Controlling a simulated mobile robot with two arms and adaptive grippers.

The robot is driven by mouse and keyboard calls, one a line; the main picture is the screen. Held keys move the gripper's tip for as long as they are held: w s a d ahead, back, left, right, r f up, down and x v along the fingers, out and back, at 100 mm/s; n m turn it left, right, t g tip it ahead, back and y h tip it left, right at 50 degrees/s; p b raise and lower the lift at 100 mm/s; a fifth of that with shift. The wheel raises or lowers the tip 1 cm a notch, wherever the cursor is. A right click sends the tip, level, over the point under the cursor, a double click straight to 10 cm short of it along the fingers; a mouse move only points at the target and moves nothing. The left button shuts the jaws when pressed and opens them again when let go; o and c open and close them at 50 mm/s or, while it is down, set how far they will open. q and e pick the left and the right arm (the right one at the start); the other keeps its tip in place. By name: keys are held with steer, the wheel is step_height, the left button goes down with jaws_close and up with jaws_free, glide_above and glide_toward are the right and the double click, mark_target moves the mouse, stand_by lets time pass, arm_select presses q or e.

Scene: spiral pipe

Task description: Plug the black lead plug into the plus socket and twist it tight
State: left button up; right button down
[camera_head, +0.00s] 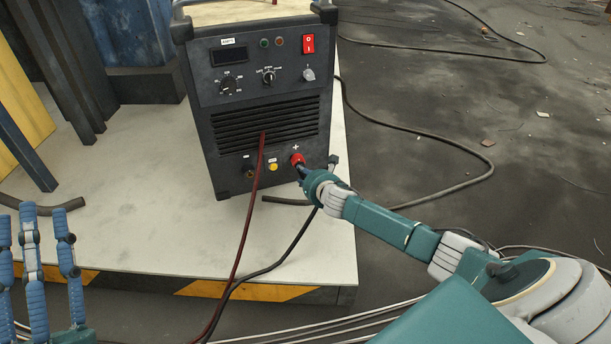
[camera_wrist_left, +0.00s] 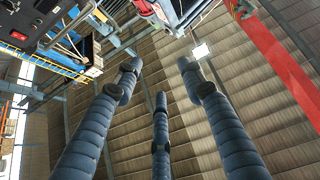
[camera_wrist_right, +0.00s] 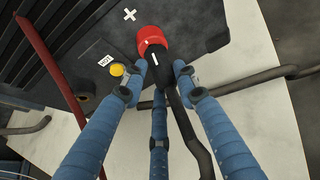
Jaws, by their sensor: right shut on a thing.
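The black lead plug (camera_wrist_right: 156,68) sits with its front end at the red plus socket (camera_wrist_right: 151,38), in line with it. How deep it sits I cannot tell. In the head view the red socket (camera_head: 297,158) is at the machine's lower right front, under a plus mark. My right gripper (camera_wrist_right: 158,82) is shut on the plug, its blue fingers around it; in the head view the arm mostly hides the plug. The black lead (camera_head: 290,247) hangs from it, down past the platform edge. My left gripper (camera_head: 36,222) is open and empty at the lower left.
The dark welding machine (camera_head: 258,100) stands on a pale platform (camera_head: 140,215) with a striped edge. A yellow knob (camera_head: 273,167) and a dark socket (camera_head: 250,173) are left of the plus socket. A red cable (camera_head: 247,215) hangs before the front. Blue posts stand at left.

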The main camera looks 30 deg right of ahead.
arm_select(q)
steer(key=shift+w, duration=0.1)
steer(key=w+f+g+y+p, duration=0.1)
steer(key=w+f+g, duration=0.2)
steer(key=f, duration=0.4)
steer(key=shift+f+g+p, duration=0.3)
steer(key=shift+f+g, duration=0.05)
steer(key=shift+g, duration=0.25)
stand_by(1.6)
step_height(320, 180, down, 15)
steer(key=s+a+g+y+p, duration=0.2)
steer(key=g, duration=0.5)
steer(key=shift+s+a+n+y+p, duration=0.3)
steer(key=shift+p, duration=0.1)
stand_by(3.3)
